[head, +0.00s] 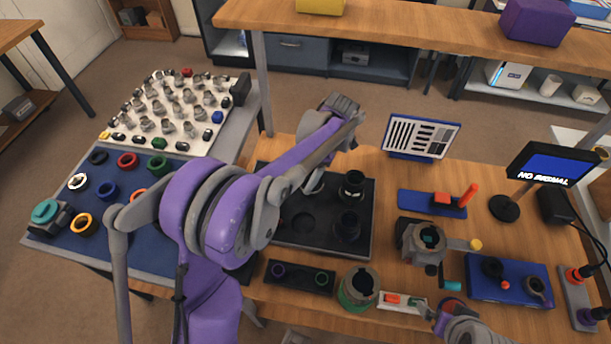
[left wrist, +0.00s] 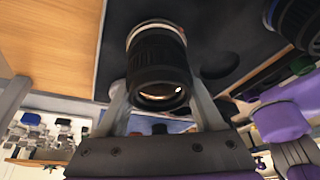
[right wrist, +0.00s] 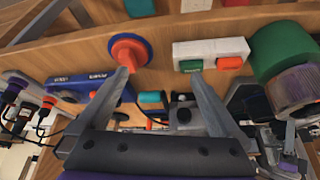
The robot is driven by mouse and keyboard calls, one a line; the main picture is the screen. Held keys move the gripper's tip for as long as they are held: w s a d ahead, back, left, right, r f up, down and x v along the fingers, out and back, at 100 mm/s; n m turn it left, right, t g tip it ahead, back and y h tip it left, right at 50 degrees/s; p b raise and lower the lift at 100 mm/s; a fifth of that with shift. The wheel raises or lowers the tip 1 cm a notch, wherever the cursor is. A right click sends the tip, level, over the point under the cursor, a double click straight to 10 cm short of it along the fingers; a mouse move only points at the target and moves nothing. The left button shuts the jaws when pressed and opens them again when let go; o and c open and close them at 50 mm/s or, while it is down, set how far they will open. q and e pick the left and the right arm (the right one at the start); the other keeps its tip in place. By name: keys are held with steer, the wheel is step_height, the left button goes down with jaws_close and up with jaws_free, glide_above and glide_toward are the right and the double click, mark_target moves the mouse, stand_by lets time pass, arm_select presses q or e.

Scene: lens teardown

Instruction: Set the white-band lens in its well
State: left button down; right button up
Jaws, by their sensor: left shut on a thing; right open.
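The white-band lens (left wrist: 160,62) is a black ribbed barrel with a pale band at its far end. My left gripper (left wrist: 160,98) is shut on it, one finger on each side. In the left wrist view its far end lies over the black tray (left wrist: 122,20); I cannot tell whether it touches. In the head view my left forearm largely covers this gripper, above the black well tray (head: 283,247). A round empty well (head: 303,222) shows there, also in the left wrist view (left wrist: 221,66). My right gripper (right wrist: 165,98) is open and empty, above the front right of the table.
Two dark lenses, one rear (head: 353,186) and one nearer (head: 347,227), stand on the tray's right side. A small black holder (head: 300,278) and a green-based cylinder (head: 358,290) are in front. A blue mat (head: 110,235) with coloured rings lies left.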

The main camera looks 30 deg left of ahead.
arm_select(q)
steer(key=shift+f+b, duration=0.35)
steer(key=shift+f, duration=0.25)
arm_select(e)
steer(key=shift+s+f, duration=0.1)
steer(key=shift+f, duration=0.35)
arm_select(q)
jaws_free()
steer(key=v, duration=1.1)
steer(key=shift+p, duration=0.35)
arm_select(e)
steer(key=shift+r, duration=0.45)
arm_select(q)
steer(key=shift+s, duration=0.1)
